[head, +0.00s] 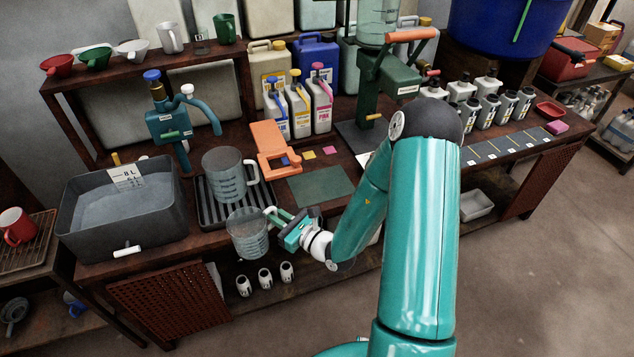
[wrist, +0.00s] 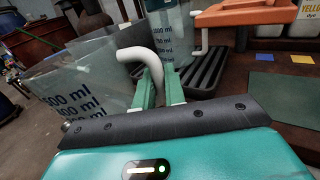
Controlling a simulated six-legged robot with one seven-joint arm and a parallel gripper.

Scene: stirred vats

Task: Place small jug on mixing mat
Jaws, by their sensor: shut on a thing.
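The small jug (head: 248,235) is clear with dark volume marks and a pale handle. My gripper (head: 273,219) is shut on its handle and holds it at the front edge of the bench, before the drip rack. In the wrist view the small jug (wrist: 85,90) is at the left, and its white handle (wrist: 135,55) lies between the green fingers (wrist: 158,88). The mixing mat, a dark green rectangle (head: 320,186), lies bare on the bench to the right of the jug. Its edge also shows at the right of the wrist view (wrist: 285,88).
A larger jug (head: 224,178) stands on the black drip rack (head: 203,210) behind the small jug. A grey water basin (head: 120,210) is at the left. An orange stand (head: 272,145) and a green press (head: 385,90) stand behind the mat.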

